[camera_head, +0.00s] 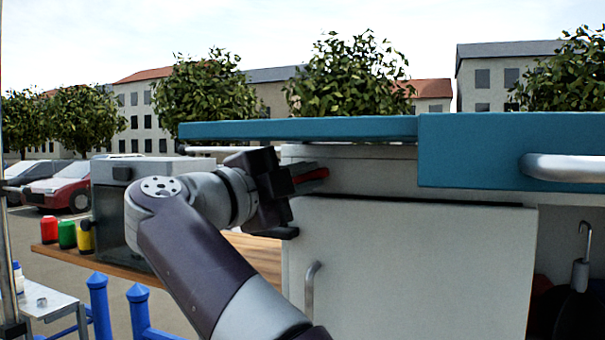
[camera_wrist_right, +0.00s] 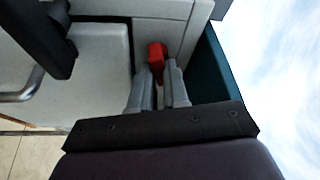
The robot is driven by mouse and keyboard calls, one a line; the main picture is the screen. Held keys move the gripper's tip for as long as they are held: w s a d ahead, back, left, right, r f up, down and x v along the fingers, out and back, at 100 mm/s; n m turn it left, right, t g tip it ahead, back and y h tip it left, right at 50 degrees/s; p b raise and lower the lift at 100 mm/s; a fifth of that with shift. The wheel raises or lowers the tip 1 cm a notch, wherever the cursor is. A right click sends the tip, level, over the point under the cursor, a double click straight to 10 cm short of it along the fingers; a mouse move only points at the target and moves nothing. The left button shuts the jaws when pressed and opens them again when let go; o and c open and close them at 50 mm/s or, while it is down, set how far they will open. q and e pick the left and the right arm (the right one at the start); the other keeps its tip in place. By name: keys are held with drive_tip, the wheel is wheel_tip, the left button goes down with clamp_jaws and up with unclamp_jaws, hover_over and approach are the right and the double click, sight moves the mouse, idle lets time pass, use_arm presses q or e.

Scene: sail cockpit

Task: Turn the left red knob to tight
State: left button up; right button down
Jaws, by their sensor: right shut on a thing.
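A small red knob (camera_head: 312,175) sits on the upper left part of the white cabinet front, just under the blue counter edge. It also shows in the right wrist view (camera_wrist_right: 156,54), at the fingertips. My right gripper (camera_head: 300,178) reaches it from the left, with its grey fingers on either side. In the right wrist view the fingers (camera_wrist_right: 160,74) are shut on the red knob. The fingers hide part of the knob, and I cannot tell its turn setting. Only one red knob shows clearly. My left gripper is not in view.
The blue counter (camera_head: 300,129) overhangs the knob closely. Below is a white cabinet door (camera_head: 420,270) with a metal handle (camera_head: 311,287). A grey box (camera_head: 108,205) and red, green and yellow containers (camera_head: 67,235) stand on a wooden shelf at left.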

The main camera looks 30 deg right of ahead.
drive_tip(key=shift+w+f+m+y, duration=0.1)
drive_tip(key=shift+m+y, duration=0.2)
drive_tip(key=shift+m, duration=0.5)
drive_tip(key=shift+g, duration=0.3)
drive_tip(key=c, duration=1.1)
unclamp_jaws()
drive_tip(key=v, duration=1.2)
drive_tip(key=shift+a, duration=0.35)
